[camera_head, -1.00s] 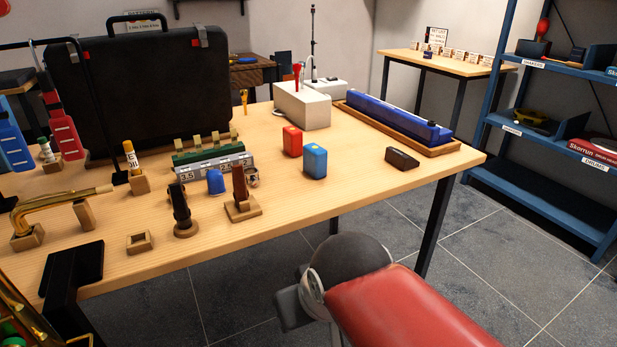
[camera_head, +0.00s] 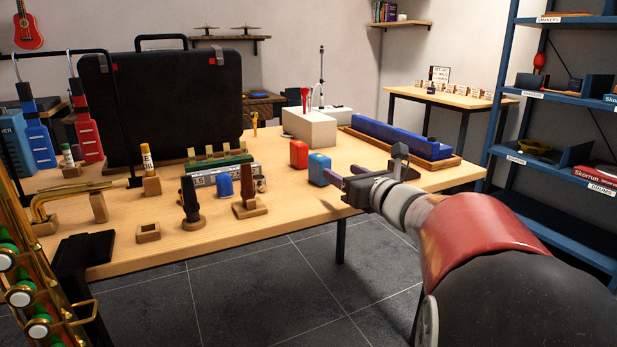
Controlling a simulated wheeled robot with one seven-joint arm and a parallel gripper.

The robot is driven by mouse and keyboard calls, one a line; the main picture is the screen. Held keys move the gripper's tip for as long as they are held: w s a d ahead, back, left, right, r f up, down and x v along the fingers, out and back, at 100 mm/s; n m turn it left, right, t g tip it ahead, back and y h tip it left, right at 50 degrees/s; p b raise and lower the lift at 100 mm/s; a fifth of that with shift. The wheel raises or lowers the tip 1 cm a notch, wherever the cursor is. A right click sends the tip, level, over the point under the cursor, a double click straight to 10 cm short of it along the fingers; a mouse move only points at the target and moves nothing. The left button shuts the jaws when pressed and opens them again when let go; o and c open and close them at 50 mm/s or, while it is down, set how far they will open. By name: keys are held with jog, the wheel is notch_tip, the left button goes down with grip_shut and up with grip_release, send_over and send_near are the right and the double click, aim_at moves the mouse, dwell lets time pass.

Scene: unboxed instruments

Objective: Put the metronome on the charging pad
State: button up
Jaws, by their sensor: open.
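I cannot tell for sure which thing is the metronome. Candidates are a small upright red box (camera_head: 299,154) and a similar blue box (camera_head: 319,169), side by side near the table's middle. A low dark block stood right of them earlier; my gripper now covers most or all of that spot. No charging pad can be made out for certain. My gripper (camera_head: 375,172) is open over the table's right front part, right of the blue box, with its fingers apart. I see nothing held between them.
A long blue case in a wooden tray (camera_head: 447,166) lies behind my gripper. A white box (camera_head: 309,128) stands behind the small boxes. Several stands and a large black case (camera_head: 160,103) fill the left. A blue shelf (camera_head: 545,182) stands right.

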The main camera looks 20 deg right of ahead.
aim_at(326, 165)
jog(key=shift+w+f+n, duration=0.15)
jog(key=shift+w+n, duration=0.2)
jog(key=shift+n, duration=0.15)
jog(key=shift+y, duration=0.3)
jog(key=w, duration=0.3)
jog(key=w+a+p, duration=0.1)
jog(key=w, duration=0.2)
jog(key=shift+w+a+f+p, duration=0.15)
jog(key=shift+w+p, duration=0.25)
jog(key=shift+w, duration=0.95)
jog(key=shift+w+a+f+p, duration=0.1)
jog(key=shift+w+a+p, duration=0.2)
jog(key=shift+w, duration=1)
jog(key=shift+d, duration=0.15)
jog(key=shift+c, duration=0.5)
jog(key=c, duration=1.1)
jog(key=shift+r, duration=0.2)
